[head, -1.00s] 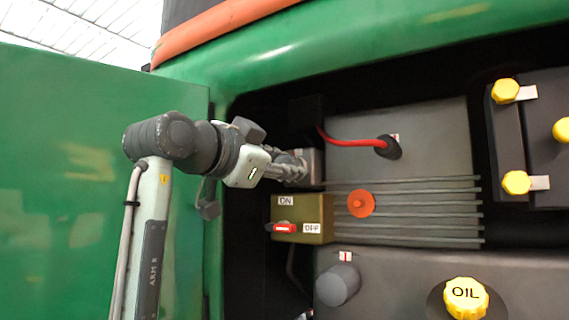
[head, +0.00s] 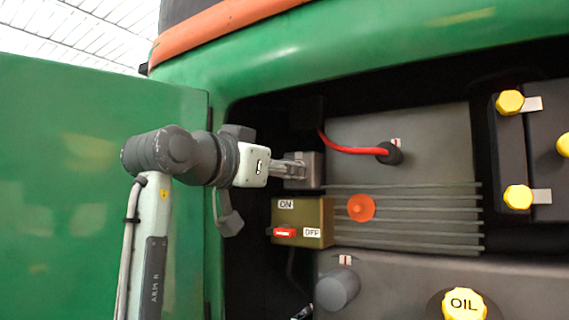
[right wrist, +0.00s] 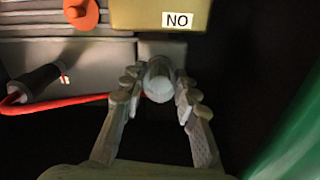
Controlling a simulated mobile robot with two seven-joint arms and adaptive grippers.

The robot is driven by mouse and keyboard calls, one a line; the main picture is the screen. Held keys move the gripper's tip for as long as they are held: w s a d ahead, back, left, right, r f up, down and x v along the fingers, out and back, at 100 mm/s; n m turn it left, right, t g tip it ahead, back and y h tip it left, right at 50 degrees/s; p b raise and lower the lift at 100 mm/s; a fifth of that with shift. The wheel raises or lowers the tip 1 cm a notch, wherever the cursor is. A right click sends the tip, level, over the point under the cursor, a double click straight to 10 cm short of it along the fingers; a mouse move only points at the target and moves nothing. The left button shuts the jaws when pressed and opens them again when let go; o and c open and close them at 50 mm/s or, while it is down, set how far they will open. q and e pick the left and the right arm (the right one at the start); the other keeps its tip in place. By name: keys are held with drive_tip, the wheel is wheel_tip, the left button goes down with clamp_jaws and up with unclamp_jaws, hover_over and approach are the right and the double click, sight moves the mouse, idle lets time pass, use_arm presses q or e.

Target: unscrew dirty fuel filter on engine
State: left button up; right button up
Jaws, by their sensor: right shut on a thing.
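The fuel filter (right wrist: 158,84) appears in the right wrist view as a pale grey rounded piece, seen end-on in front of a grey block. My right gripper (right wrist: 160,92) is shut on it, with one finger on each side. In the head view my right gripper (head: 296,170) reaches in from the left to the grey block (head: 315,170) on the engine (head: 425,125), and its fingers hide the filter there. I cannot tell whether the filter is loose in its seat. My left gripper is not in view.
Just below my right gripper is an olive switch box (head: 314,211) with a red lever (head: 285,232). A red hose (head: 350,151), orange knob (head: 361,208), grey cylinder (head: 338,288) and yellow oil cap (head: 464,305) are nearby. The green door (head: 75,180) stands open at left.

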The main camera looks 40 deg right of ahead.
drive_tip(key=shift+d+r+n+p, duration=0.1)
drive_tip(key=shift+n+p, duration=0.3)
drive_tip(key=shift+n, duration=0.7)
